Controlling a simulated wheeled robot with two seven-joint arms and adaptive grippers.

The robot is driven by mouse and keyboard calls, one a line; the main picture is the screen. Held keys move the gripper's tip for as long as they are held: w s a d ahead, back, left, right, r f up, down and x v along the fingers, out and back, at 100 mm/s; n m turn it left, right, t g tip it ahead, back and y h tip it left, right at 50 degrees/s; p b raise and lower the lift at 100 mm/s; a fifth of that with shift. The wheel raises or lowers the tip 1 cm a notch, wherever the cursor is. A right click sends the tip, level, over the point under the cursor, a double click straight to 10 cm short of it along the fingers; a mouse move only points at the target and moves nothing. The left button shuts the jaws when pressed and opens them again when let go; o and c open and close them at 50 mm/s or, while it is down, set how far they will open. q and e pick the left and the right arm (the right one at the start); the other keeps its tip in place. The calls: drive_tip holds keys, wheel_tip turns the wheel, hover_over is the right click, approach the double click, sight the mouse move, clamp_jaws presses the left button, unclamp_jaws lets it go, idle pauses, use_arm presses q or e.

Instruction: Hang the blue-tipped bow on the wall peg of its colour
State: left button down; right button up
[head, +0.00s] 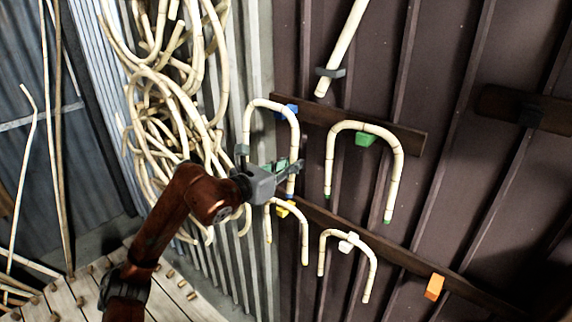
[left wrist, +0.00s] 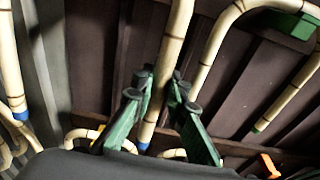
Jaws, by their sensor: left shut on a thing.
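The blue-tipped bow (head: 268,103) is a pale cane arch, held upright with its legs down in front of the dark wall. My left gripper (head: 290,170) is shut on its right leg, just above the blue tip. In the left wrist view the green fingers (left wrist: 160,98) close around that leg (left wrist: 172,50), with a blue tip (left wrist: 143,146) below; the other blue-tipped leg (left wrist: 10,65) is at the left edge. The blue peg (head: 280,115) shows behind the arch's upper right; I cannot tell whether the bow rests on it. My right gripper is not in view.
A green-tipped bow (head: 398,165) hangs on the green peg (head: 366,139). Smaller bows hang below at the yellow peg (head: 283,210) and the pale peg (head: 348,243). The orange peg (head: 434,287) is bare. Tangled cane (head: 165,100) hangs at left.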

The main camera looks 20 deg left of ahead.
use_arm(q)
drive_tip(key=shift+f+x, duration=0.15)
drive_tip(key=shift+x, duration=1.3)
drive_tip(key=shift+f+x, duration=0.15)
drive_tip(key=shift+x, duration=1.35)
drive_tip(key=c, duration=1.9)
unclamp_jaws()
drive_tip(key=shift+o, duration=0.4)
drive_tip(key=shift+s, duration=0.1)
drive_tip(key=v, duration=1.2)
